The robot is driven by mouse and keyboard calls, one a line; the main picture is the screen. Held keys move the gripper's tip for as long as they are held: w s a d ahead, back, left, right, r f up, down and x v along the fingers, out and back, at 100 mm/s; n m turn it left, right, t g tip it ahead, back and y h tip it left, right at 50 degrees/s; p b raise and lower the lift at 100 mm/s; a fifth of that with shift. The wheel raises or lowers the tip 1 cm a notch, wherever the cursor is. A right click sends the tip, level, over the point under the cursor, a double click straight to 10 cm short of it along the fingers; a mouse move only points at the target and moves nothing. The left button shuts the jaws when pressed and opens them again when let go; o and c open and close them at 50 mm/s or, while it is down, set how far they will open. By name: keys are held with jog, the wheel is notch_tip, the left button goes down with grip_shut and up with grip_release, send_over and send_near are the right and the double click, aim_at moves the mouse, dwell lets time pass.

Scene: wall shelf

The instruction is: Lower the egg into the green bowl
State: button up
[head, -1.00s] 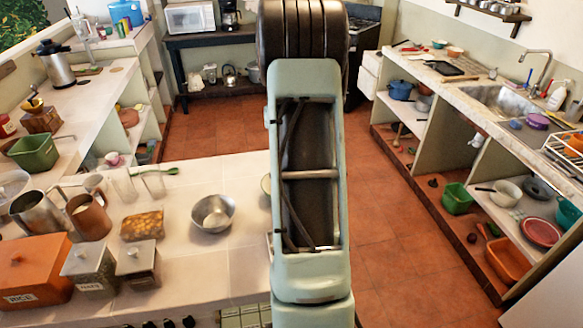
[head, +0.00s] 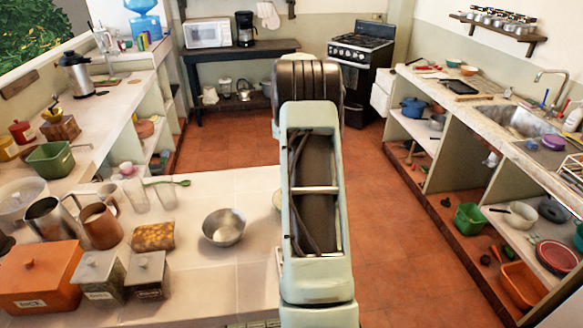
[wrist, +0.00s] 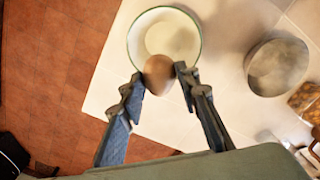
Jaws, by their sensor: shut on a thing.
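The brown egg (wrist: 158,70) is held between the fingertips of my gripper (wrist: 155,84) in the wrist view. The green-rimmed bowl (wrist: 139,33), pale inside, stands on the white tiled counter near its edge. The egg overlaps the near side of the bowl's rim in this view; its height above the bowl cannot be told. In the head view my arm hides the gripper and the egg. Only a sliver of the bowl (head: 277,200) shows there beside the arm.
A metal bowl (head: 223,229) stands left of the arm on the counter, and it also shows in the wrist view (wrist: 262,75). A block of yellow-brown pieces (head: 153,237), a brown pitcher (head: 101,229) and lidded canisters (head: 98,276) stand farther left. Open floor (head: 395,230) lies to the right.

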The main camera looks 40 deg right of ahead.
dwell(0.4)
jog(key=shift+f+b, duration=1.55)
jog(key=shift+f, duration=1.15)
jog(key=shift+f+b, duration=1.6)
jog(key=shift+f, duration=1.2)
dwell(0.4)
jog(key=o, duration=0.8)
jog(key=shift+r, duration=0.1)
notch_tip(320, 180, up, 12)
jog(key=shift+f, duration=0.1)
